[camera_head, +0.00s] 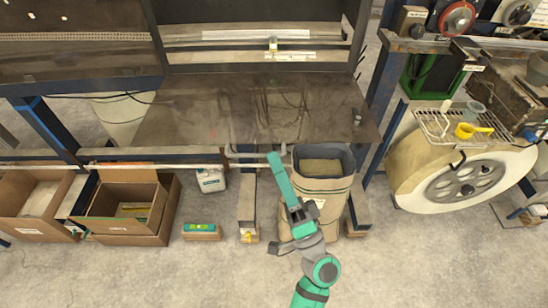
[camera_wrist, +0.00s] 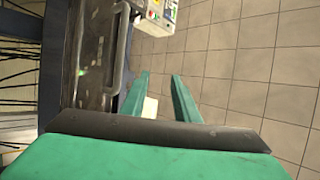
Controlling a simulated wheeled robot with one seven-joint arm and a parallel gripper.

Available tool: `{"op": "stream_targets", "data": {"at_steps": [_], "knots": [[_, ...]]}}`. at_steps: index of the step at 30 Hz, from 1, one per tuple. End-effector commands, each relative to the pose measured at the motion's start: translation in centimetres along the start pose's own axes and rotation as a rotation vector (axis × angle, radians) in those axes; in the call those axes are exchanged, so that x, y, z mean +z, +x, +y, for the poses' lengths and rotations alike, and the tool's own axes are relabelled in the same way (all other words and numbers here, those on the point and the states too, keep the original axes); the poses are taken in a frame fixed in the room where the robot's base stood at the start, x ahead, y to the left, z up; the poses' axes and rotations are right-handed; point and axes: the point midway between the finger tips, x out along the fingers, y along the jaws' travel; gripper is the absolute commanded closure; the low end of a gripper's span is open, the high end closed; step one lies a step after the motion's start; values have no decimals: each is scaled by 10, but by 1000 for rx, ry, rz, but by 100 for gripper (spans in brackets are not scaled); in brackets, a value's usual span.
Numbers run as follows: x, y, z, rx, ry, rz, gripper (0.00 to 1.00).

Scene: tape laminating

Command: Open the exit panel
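The likely exit panel is a wide brown metal plate (camera_head: 190,115) lying flat at the front of the machine. A grey bar handle (camera_head: 232,153) runs along its front edge. In the wrist view the plate (camera_wrist: 92,55) is at the left, with the handle (camera_wrist: 122,45) along its edge. My gripper (camera_head: 275,158) is by the front edge, near the handle's right part. In the wrist view my gripper's two green fingers (camera_wrist: 160,77) are apart with nothing between them. The handle is left of the fingers, not between them. Contact cannot be told.
A tall bin (camera_head: 325,195) stands under the plate, behind my arm. Cardboard boxes (camera_head: 125,215) are at lower left. A large white drum (camera_head: 440,195) is at right. A control box with buttons (camera_wrist: 158,15) shows in the wrist view. The front floor (camera_head: 430,265) is clear.

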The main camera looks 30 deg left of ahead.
Motion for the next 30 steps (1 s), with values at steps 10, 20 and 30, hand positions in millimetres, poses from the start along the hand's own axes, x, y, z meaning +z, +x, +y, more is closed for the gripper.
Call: {"op": "stream_targets", "data": {"at_steps": [10, 20, 30], "knots": [[-1, -20, 7, 1, 0, 1, 72], [-1, -39, 12, 0, 0, 1, 72], [-2, -56, 17, 0, -1, 1, 72]]}}
